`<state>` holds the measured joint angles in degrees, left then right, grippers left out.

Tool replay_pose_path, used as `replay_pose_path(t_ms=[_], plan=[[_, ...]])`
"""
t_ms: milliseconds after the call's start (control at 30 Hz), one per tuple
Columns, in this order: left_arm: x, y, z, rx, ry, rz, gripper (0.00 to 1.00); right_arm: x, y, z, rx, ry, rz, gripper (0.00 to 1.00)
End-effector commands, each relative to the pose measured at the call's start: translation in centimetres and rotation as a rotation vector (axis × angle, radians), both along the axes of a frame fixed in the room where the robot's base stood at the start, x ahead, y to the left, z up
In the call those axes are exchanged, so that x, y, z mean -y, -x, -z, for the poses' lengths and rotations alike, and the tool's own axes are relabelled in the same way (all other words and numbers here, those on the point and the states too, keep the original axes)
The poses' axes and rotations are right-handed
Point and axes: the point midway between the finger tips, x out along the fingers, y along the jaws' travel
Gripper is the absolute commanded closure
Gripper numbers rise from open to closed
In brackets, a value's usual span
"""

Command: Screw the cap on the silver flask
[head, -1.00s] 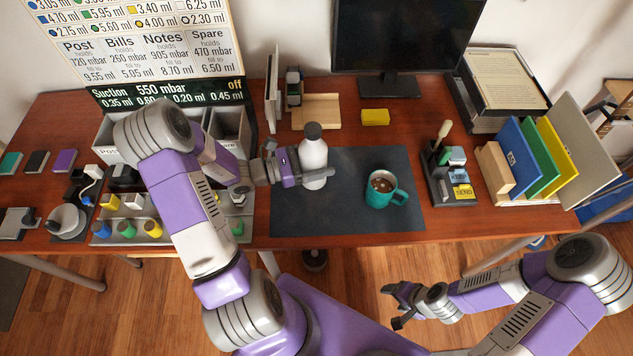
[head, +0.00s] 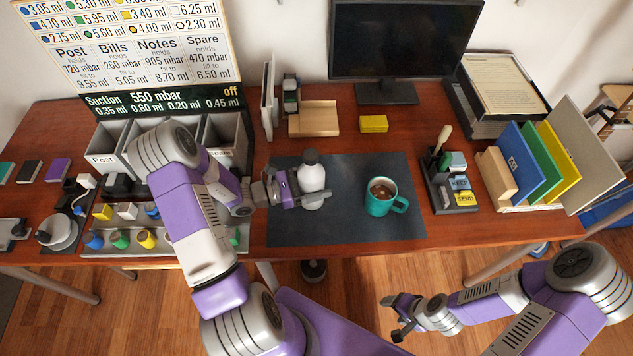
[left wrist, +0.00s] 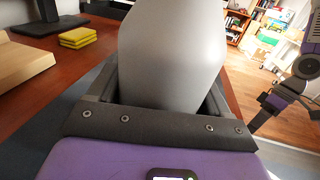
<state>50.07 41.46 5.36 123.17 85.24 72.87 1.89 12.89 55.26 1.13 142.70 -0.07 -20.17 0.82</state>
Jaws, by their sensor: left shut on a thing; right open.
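The silver flask (head: 311,178) stands upright over the dark desk mat, left of the teal mug. My left gripper (head: 312,197) comes in from the left and is shut around the flask's body. In the left wrist view the grey flask body (left wrist: 172,50) fills the space between the fingers; its top is out of frame. I cannot tell if its base touches the mat. My right gripper (head: 393,318) is open and empty, low in front of the desk.
The teal mug (head: 380,203) with brown contents stands on the mat (head: 345,225). A stamp holder (head: 437,190) and upright folders (head: 540,165) are at right. A yellow pad (head: 373,124) and wooden stand (head: 314,118) lie behind. Trays and bins are at left.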

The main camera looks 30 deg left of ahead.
Motion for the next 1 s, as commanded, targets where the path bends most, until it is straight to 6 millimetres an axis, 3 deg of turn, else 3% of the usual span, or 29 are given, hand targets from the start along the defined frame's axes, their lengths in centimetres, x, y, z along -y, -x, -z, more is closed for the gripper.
replay_pose_path(t_ms=[267, 300, 433, 767, 1000], plan=[[0.0, 0.0, 0.1, 0.004, 0.001, 0.001, 1.0, 0.0, 0.0, 0.1, 0.0, 0.0, 0.0, 0.33], [0.0, 0.0, 0.2, 0.001, -0.001, 0.0, 0.2, 0.0, 0.0, 0.2, 0.0, 0.0, 0.0, 0.33], [0.0, 0.0, 0.2, 0.001, -0.001, 0.0, 0.0, 0.0, 0.0, 0.1, 0.0, 0.0, 0.0, 0.33], [-0.1, 0.1, -0.3, 0.001, -0.001, -0.001, 0.0, 0.0, 0.0, -0.2, 0.0, 0.0, 0.0, 0.33], [-3.4, 3.1, -0.2, -0.001, -0.004, -0.007, 0.0, 0.0, 0.0, -0.8, 0.0, 0.0, 0.0, 0.33]])
